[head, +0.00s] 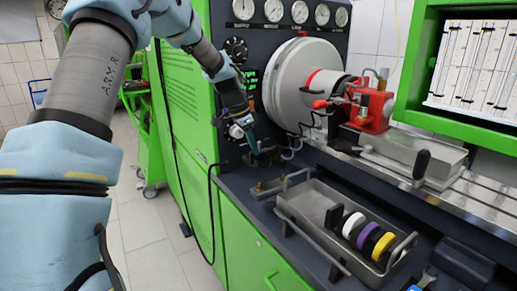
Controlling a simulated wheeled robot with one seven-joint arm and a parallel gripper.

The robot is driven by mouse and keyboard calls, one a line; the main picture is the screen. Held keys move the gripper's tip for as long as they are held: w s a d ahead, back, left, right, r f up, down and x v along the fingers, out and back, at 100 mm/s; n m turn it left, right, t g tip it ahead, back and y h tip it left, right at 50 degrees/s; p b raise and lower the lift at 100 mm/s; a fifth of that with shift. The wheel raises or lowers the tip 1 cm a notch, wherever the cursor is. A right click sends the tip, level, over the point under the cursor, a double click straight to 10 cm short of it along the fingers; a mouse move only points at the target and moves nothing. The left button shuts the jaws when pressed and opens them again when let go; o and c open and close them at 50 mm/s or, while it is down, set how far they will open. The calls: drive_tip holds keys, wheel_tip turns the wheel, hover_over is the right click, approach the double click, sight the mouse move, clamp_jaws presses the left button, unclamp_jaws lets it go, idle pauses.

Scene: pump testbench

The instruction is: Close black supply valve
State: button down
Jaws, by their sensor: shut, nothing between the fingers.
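My gripper (252,139) reaches down along the front of the green test bench, its narrow teal fingers together and empty. Its tips are just above the dark bench top, beside small dark fittings (266,155) near the panel's foot. I cannot make out for certain which part is the black supply valve. It may be among these fittings, partly hidden by the fingers. Whether the tips touch anything is unclear. A round black dial (236,47) sits higher on the panel, and a white-rimmed knob (236,131) is just left of the fingers.
A large grey drum (290,82) and a red pump fixture (371,108) stand right of my gripper. A metal tray (312,231) with coloured rings lies in front. Brass fittings (260,187) sit on the bench top.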

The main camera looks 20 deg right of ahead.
drive_tip(key=shift+w+a+m+g+p, duration=0.25)
drive_tip(key=shift+w+a+m, duration=0.15)
drive_tip(key=shift+a+m, duration=0.4)
drive_tip(key=shift+w+a+m+g+p, duration=0.1)
drive_tip(key=shift+w+a+m+g, duration=0.15)
drive_tip(key=shift+w+a+m, duration=0.45)
drive_tip(key=shift+s, duration=0.25)
drive_tip(key=shift+d, duration=0.15)
wheel_tip(320, 180, up, 10)
drive_tip(key=b, duration=0.2)
drive_tip(key=shift+s+d+f, duration=0.15)
drive_tip(key=shift+d+f, duration=0.05)
drive_tip(key=shift+f, duration=0.05)
drive_tip(key=shift+a, duration=0.1)
